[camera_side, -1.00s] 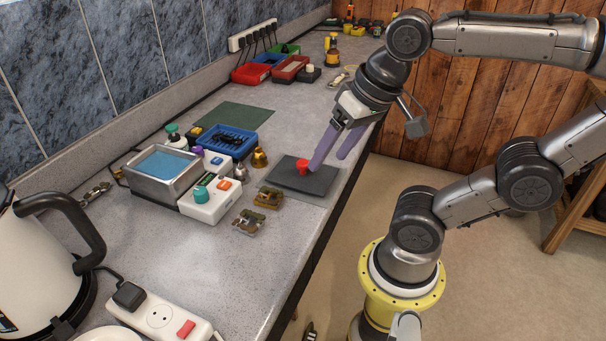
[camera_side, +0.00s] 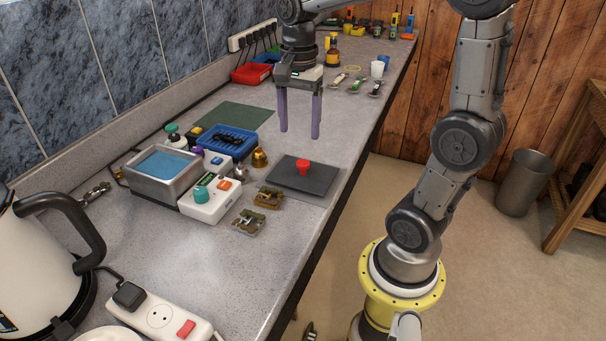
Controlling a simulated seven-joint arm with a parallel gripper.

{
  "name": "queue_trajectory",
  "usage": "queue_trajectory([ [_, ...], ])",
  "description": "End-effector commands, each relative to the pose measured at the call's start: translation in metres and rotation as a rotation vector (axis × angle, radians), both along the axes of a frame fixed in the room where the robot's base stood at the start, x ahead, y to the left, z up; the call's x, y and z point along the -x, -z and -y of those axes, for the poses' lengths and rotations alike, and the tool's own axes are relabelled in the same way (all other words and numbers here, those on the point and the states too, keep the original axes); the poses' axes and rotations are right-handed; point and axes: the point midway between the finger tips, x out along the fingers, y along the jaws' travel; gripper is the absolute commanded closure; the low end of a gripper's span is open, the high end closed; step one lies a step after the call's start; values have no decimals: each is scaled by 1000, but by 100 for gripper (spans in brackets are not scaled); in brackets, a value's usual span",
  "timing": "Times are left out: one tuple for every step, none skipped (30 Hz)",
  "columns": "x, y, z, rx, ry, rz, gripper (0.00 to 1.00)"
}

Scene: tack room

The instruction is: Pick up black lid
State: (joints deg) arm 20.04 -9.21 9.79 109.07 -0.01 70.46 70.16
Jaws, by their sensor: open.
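The black lid (camera_side: 318,179) is a flat, dark square plate with a red knob (camera_side: 303,167) standing up from its middle. It lies flat on the worktop near the front edge. My gripper (camera_side: 299,134) has two long purple fingers that point straight down. The fingers are spread apart with nothing between them. My gripper is above the worktop, behind the lid in the picture, and apart from it. The lid and knob are in full view.
Left of the lid stand a brass bell (camera_side: 260,157), a blue tray (camera_side: 228,141), a white control box (camera_side: 211,200) and a metal basin (camera_side: 163,171). Two small brass-and-grey pieces (camera_side: 268,197) lie near the lid's left side. A green mat (camera_side: 234,116) lies farther back.

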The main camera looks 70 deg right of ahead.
Motion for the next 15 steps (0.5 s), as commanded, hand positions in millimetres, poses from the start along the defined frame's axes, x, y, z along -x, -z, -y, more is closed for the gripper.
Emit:
queue_trajectory([
  [1,10,0,-1,-1,-4,28],
  [1,14,0,-1,-1,-3,28],
  [1,20,0,-1,-1,-3,28],
  [1,23,0,-1,-1,-1,28],
  [1,26,0,0,-1,-1,28],
  [1,29,0,0,-1,-1,28],
  [1,30,0,0,-1,0,28],
  [1,32,0,0,-1,0,28],
  [1,34,0,0,-1,0,28],
  [1,35,0,0,-1,-1,28],
  [2,38,0,0,-1,-1,28],
  [2,42,1,0,-1,-1,28],
  [4,46,1,-1,-1,-2,28],
  [5,50,2,-1,-1,-2,28],
  [6,56,2,-1,-1,-3,28],
])
